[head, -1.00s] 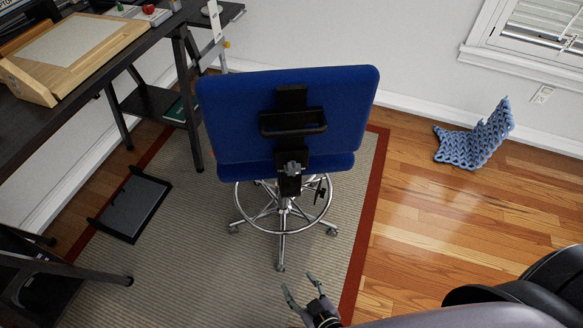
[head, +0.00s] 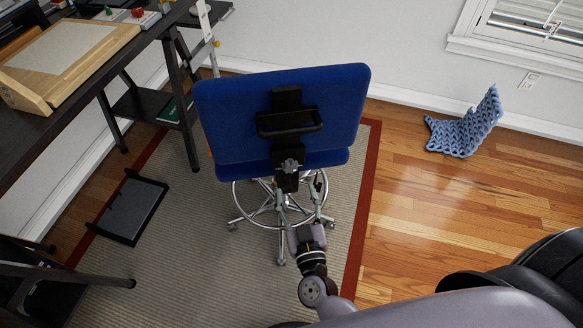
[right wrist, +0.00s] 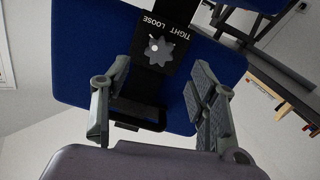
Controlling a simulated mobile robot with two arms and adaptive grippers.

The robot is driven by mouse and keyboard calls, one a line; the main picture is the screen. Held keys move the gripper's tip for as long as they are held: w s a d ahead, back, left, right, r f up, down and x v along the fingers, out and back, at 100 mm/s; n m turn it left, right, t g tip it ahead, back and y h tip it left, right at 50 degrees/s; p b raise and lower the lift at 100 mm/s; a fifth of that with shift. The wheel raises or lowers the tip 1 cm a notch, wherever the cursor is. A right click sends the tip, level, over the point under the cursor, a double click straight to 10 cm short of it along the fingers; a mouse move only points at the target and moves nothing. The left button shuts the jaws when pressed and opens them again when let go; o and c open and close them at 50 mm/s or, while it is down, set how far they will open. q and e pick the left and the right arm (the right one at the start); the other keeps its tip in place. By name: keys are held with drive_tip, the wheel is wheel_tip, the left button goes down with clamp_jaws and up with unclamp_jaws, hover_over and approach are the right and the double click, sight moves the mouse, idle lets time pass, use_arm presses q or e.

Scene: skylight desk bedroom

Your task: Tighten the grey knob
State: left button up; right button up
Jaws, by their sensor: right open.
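The grey knob (head: 289,166) sits on the black bracket at the back of the blue chair (head: 283,110). In the right wrist view the grey knob (right wrist: 159,50) is a lobed star shape on a black plate lettered TIGHT and LOOSE. My right gripper (head: 300,215) is below the knob in the head view, in front of the chair's foot ring. In the right wrist view its two fingers (right wrist: 160,95) are spread wide, with nothing between them, and the knob shows beyond them, apart from both. My left gripper is not in view.
A dark desk (head: 75,90) with a wooden drawing board (head: 70,55) stands at the left. A black tray (head: 130,207) lies on the rug. A blue wavy object (head: 465,128) rests on the wood floor at right, where the floor is mostly clear.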

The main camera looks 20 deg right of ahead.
sight(291, 170)
drive_tip(key=w, duration=0.6)
drive_tip(key=shift+w+d, duration=0.3)
drive_tip(key=shift+d, duration=0.1)
drive_tip(key=shift+w+d+p, duration=0.1)
drive_tip(key=shift+w+p, duration=0.2)
drive_tip(key=shift+w, duration=0.45)
drive_tip(key=c, duration=1.2)
drive_tip(key=shift+o, duration=0.2)
